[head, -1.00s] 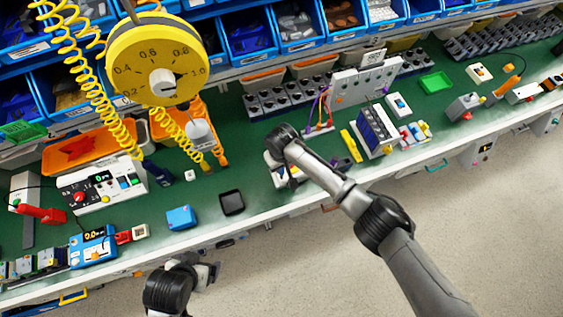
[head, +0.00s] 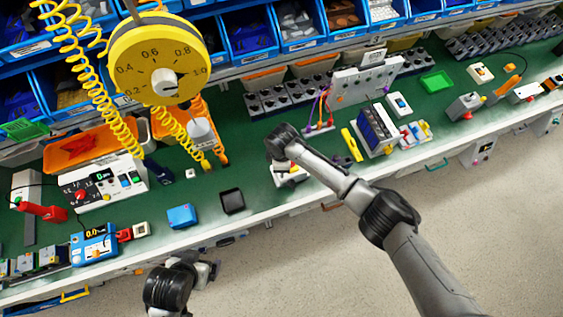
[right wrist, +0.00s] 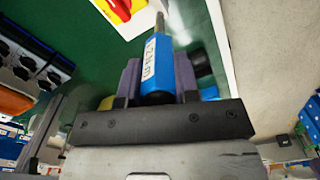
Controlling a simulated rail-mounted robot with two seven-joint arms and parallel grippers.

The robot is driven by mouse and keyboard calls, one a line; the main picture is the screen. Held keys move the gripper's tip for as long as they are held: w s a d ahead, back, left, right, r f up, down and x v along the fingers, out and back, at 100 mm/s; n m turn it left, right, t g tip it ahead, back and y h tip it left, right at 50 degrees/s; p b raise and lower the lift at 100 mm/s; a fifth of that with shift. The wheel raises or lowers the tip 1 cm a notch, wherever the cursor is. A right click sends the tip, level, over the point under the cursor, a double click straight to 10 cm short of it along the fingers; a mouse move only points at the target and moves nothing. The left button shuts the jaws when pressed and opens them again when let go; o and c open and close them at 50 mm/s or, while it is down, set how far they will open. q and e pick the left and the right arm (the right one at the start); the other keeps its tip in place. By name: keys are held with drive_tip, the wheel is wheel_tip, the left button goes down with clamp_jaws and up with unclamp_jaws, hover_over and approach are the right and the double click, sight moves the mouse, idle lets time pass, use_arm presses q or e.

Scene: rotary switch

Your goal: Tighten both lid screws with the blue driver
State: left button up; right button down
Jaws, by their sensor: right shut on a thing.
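My right gripper (right wrist: 160,85) is shut on the blue driver (right wrist: 158,65), which has a white label on its handle. The driver's metal shaft points away from the gripper, toward the top of the right wrist view. Beyond it is a red and yellow rotary switch (right wrist: 122,8) on a pale surface, cut off by the frame edge. No lid screw can be made out, and I cannot tell whether the tip touches anything. In the head view my right wrist (head: 283,142) hangs over the bench's front edge and hides most of the gripper. My left gripper (head: 207,272) is low, in front of the bench; its fingers are unclear.
A black tray (head: 232,201) and a blue box (head: 182,216) stand on the green bench left of my right arm. A yellow bar (head: 352,145) and a block of blue-topped modules (head: 377,130) stand to the right. Bare green bench lies behind the tray.

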drive_tip(key=n, duration=0.4)
drive_tip(key=n+b, duration=0.1)
drive_tip(key=n, duration=0.3)
drive_tip(key=shift+f, duration=0.1)
drive_tip(key=n+b, duration=0.1)
drive_tip(key=n, duration=0.2)
drive_tip(key=shift+s, duration=0.1)
drive_tip(key=shift+n, duration=0.6)
drive_tip(key=shift+p, duration=0.3)
drive_tip(key=shift+f+b, duration=0.35)
